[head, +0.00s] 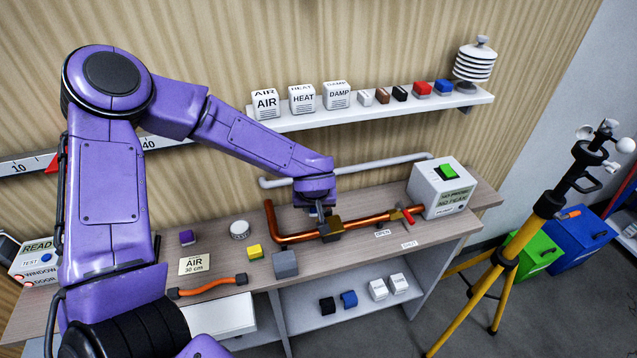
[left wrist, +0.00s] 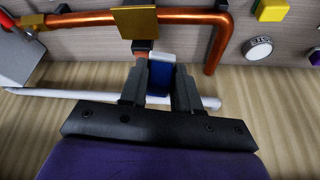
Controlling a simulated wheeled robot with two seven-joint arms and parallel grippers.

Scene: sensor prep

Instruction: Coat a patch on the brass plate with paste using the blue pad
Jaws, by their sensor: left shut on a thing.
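The brass plate (head: 331,229) is a small flat piece on the copper pipe along the workbench. It shows larger in the left wrist view (left wrist: 135,21). My left gripper (head: 320,213) points down beside the plate, at its left in the head view. In the left wrist view its fingers (left wrist: 168,88) are shut on a blue pad (left wrist: 158,84) with a pale edge. Whether the pad touches the plate or pipe I cannot tell. The round white paste tin (head: 240,230) stands on the bench, left of the pipe; part of its lettering shows in the left wrist view (left wrist: 257,48).
A red-handled valve (head: 407,216) and a white box with a green switch (head: 441,188) stand right of the plate. A yellow block (head: 255,253), grey block (head: 285,264) and purple block (head: 187,237) lie on the left. A wall shelf (head: 370,111) runs above.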

